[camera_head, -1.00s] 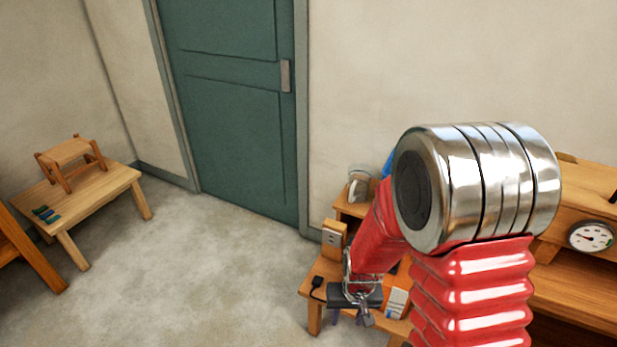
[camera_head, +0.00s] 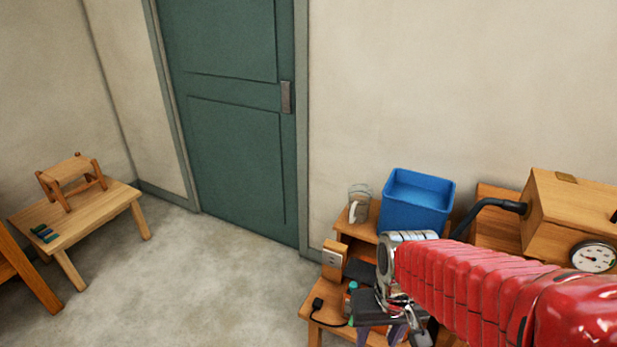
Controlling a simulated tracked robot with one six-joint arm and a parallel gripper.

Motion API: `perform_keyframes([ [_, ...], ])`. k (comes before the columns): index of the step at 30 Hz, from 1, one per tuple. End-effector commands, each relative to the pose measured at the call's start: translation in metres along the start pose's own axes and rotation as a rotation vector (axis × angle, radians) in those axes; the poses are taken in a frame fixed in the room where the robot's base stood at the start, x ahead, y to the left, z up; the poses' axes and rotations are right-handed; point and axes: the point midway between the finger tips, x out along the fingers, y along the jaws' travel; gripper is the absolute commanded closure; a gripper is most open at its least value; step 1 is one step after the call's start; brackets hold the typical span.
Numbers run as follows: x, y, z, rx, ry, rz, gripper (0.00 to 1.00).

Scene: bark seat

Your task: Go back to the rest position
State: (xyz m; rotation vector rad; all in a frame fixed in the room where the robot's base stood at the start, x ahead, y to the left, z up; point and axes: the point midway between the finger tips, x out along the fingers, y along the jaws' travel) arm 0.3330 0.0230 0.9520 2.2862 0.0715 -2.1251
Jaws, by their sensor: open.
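My red, ribbed arm reaches in from the lower right of the head view. Its metal wrist ends over the low wooden bench (camera_head: 318,298). My gripper (camera_head: 412,330) hangs below the wrist, pointing down, small and partly cut off by the lower edge. It is open, and I see nothing held in it. A dark flat object (camera_head: 368,310) lies close behind the gripper; I cannot tell whether they touch.
A blue bin (camera_head: 416,205) and a clear jug (camera_head: 358,204) stand behind my arm. A wooden box (camera_head: 570,215) with a hose and a dial (camera_head: 593,256) is at right. A small table (camera_head: 120,198) carries a stool (camera_head: 72,180) at left. The floor before the green door (camera_head: 235,130) is clear.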

Motion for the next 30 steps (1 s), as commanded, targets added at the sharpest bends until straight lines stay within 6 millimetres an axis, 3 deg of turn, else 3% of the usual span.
perform_keyframes([
  [7,-0.041,0.007,0.015,0.005,0.087,0.011,0.59],
  [21,-0.116,0.016,0.024,0.028,0.354,0.025,0.59],
  [30,-0.135,0.019,0.026,0.041,0.42,0.03,0.59],
])
